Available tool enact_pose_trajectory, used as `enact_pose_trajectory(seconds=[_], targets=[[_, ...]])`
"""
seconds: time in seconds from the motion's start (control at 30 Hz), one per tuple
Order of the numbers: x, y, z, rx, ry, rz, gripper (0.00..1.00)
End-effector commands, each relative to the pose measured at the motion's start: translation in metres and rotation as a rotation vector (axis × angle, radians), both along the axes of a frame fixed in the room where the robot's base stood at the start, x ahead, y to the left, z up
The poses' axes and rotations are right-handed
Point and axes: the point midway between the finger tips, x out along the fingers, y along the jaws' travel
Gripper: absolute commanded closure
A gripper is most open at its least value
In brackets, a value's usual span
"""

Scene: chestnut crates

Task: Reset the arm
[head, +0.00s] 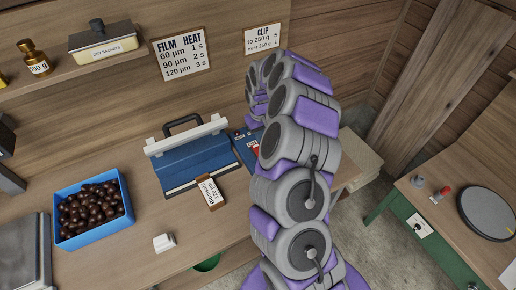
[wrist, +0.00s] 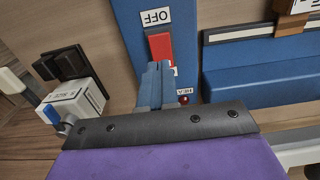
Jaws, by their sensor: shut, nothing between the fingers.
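My arm rises in the middle of the head view and curls over at the top; its end is hidden behind its own links there. In the wrist view my gripper (wrist: 156,86) is shut and empty. Its blue-grey fingers appear beside a red switch (wrist: 160,47) marked OFF on a blue panel (wrist: 188,40). I cannot tell whether they touch it. A small red lamp (wrist: 184,99) with a partly covered label is just right of the fingers. The red switch also shows in the head view (head: 254,147), partly behind my arm.
A blue sealer (head: 187,161) with a black handle stands on the bench, a tag (head: 210,192) at its front. Left are a blue crate (head: 85,236) of chestnuts and a small white object (head: 164,242). A side table (head: 449,220) with a round plate (head: 490,212) stands right.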

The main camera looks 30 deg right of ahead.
Motion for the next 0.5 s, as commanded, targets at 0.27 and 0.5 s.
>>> enact_pose_trajectory(seconds=[0.27, 0.5], targets=[[0.0, 0.0, 0.0, 0.0, 0.001, 0.0, 1.0], [-0.004, 0.019, 0.016, 0.022, -0.005, 0.021, 1.0]])
